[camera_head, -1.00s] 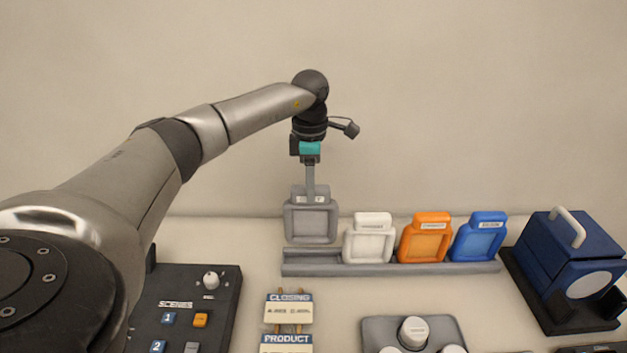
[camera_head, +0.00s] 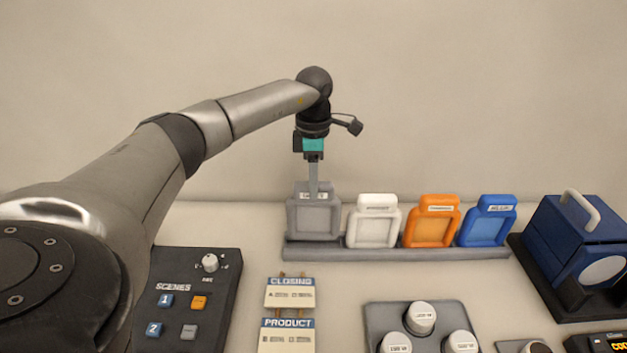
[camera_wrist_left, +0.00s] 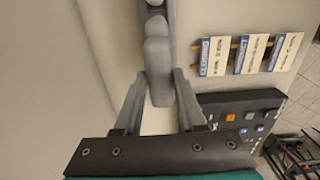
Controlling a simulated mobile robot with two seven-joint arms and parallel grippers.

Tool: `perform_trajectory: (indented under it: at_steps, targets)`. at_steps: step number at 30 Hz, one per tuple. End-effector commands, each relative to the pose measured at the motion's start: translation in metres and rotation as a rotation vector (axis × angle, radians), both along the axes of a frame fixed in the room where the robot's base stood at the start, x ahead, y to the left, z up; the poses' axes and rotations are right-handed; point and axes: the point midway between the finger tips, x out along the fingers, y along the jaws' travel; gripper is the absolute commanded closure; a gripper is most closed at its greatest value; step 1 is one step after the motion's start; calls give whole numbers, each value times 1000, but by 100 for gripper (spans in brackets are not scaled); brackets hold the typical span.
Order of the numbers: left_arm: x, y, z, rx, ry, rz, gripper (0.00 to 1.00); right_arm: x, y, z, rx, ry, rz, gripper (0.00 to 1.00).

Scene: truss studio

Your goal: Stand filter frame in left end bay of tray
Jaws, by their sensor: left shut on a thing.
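The grey filter frame (camera_head: 314,219) is upright at the left end of the grey tray (camera_head: 400,254), and its lower edge looks to be in the left end bay. Whether it rests on the bay's floor is hidden. My left gripper (camera_head: 313,188) is shut on its top tab from above. In the left wrist view the grey frame (camera_wrist_left: 158,62) is seen edge-on between the fingers of the gripper (camera_wrist_left: 160,88). White (camera_head: 374,226), orange (camera_head: 432,226) and blue (camera_head: 488,226) frames stand in the bays to the right. My right gripper is out of view.
A blue box with a handle (camera_head: 577,240) stands right of the tray. In front are a dark scenes panel (camera_head: 190,300), hanging label cards (camera_head: 289,294) and a grey plate with white knobs (camera_head: 385,316). The wall is close behind.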

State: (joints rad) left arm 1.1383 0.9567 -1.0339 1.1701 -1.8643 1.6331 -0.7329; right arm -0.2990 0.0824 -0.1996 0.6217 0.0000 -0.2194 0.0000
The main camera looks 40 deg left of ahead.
Motion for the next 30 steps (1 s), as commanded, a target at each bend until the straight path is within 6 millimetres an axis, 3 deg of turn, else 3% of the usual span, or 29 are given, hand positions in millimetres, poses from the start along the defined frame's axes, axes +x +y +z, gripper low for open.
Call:
perform_trajectory:
  at_steps: [12,29,30]
  targets:
    - [0,0,-23,-1,-1,0,100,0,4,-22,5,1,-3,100]
    - [0,0,-32,0,-1,0,100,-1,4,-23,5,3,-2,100]
    - [0,0,-32,0,-1,0,60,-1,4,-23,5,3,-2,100]
